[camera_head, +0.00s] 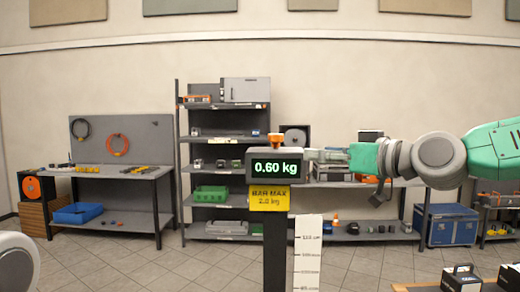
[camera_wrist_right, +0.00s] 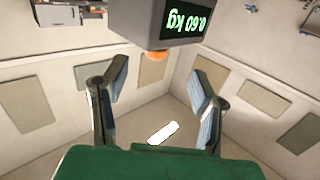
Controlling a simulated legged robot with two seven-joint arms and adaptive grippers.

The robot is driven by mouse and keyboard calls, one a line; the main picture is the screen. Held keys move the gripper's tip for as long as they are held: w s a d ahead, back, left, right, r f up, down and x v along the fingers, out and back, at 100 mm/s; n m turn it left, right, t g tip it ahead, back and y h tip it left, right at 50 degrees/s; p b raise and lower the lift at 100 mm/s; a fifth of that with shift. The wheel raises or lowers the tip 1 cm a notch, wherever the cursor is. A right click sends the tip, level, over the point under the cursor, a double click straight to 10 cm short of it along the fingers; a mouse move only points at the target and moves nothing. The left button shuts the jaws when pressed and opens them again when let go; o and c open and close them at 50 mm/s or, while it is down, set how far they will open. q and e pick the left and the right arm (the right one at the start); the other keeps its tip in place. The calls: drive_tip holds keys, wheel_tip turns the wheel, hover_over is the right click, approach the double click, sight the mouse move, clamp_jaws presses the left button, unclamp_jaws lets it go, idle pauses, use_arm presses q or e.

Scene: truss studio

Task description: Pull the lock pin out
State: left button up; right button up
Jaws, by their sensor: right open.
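An orange knob (camera_head: 276,138), which looks like the lock pin's head, stands on top of a grey display box (camera_head: 249,166) reading 0.60 kg. The box sits on a dark post (camera_head: 274,240). My right gripper (camera_head: 316,160) comes in from the right, level with the box and to the right of the knob. In the right wrist view its two fingers (camera_wrist_right: 157,85) are spread with nothing between them. The orange knob (camera_wrist_right: 154,56) appears beyond the gap, against the box (camera_wrist_right: 150,20). The pin's shaft is hidden. My left gripper is out of view.
A yellow "BAR MAX 2.0 kg" sign (camera_head: 269,198) hangs under the box, with a white scale strip (camera_head: 308,250) beside the post. Shelving (camera_head: 225,138) and a workbench (camera_head: 110,172) stand behind. A table edge with black items (camera_head: 461,279) is at lower right.

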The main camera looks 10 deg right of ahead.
sight(282, 138)
drive_tip(key=r+p+x, duration=0.1)
drive_tip(key=x, duration=0.3)
drive_tip(key=r+p+x, duration=0.1)
drive_tip(key=x, duration=0.3)
drive_tip(key=r+p+x, duration=0.1)
drive_tip(key=x, duration=0.3)
drive_tip(key=shift+w+f, duration=0.1)
drive_tip(key=shift+w, duration=0.25)
drive_tip(key=shift+w+a, duration=0.25)
drive_tip(key=shift+w, duration=0.25)
